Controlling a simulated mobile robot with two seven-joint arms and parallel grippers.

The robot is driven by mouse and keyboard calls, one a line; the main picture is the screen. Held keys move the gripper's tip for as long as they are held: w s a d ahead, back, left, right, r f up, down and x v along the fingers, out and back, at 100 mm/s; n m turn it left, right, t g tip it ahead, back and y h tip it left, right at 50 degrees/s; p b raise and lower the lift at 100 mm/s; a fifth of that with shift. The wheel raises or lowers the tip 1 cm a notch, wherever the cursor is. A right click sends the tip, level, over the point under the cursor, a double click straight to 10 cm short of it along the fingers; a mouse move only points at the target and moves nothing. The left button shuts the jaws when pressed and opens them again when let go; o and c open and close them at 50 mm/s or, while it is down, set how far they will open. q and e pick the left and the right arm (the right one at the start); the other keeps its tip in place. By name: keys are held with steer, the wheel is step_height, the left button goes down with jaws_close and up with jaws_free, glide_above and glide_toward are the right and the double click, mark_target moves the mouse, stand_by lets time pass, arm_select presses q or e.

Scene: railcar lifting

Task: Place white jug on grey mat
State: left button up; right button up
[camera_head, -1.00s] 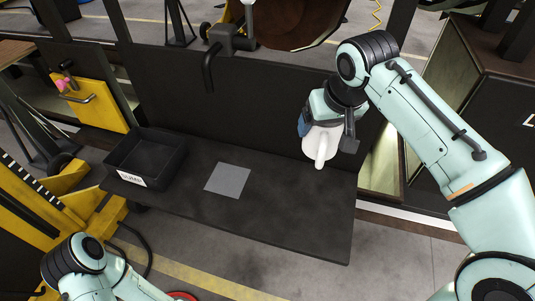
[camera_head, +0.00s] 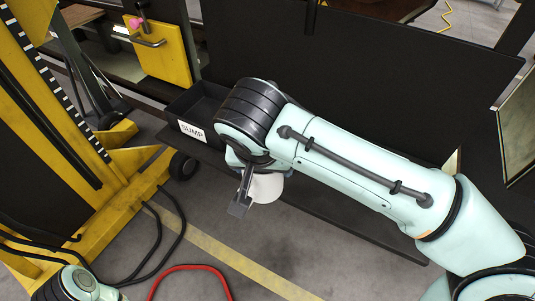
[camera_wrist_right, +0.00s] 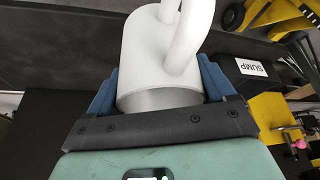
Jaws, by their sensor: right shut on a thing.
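The white jug (camera_head: 266,187) shows only in part below my right arm, near the bench's front edge in the head view. In the right wrist view the jug (camera_wrist_right: 165,55) fills the middle, its handle towards the top. My right gripper (camera_wrist_right: 160,88) is shut on it, with a blue pad on each side. In the head view most of this gripper is hidden behind my arm. The grey mat is not visible; my right arm covers much of the bench. I cannot tell how high the jug is above the bench. My left gripper is out of view.
A black bin (camera_head: 193,102) labelled SUMP stands left of my right arm; its label (camera_wrist_right: 263,68) also shows in the wrist view. The dark bench (camera_head: 345,225) has a tall back panel (camera_head: 400,95). A yellow frame (camera_head: 60,110) and red hose (camera_head: 190,268) are at left.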

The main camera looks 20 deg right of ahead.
steer(key=shift+a+f, duration=0.2)
steer(key=shift+a, duration=0.35)
steer(key=shift+w, duration=0.1)
steer(key=w+d+p, duration=0.3)
steer(key=w+d, duration=1)
steer(key=d, duration=0.2)
steer(key=shift+a+f+b, duration=0.2)
steer(key=shift+f+b, duration=1.1)
steer(key=shift+f, duration=2.25)
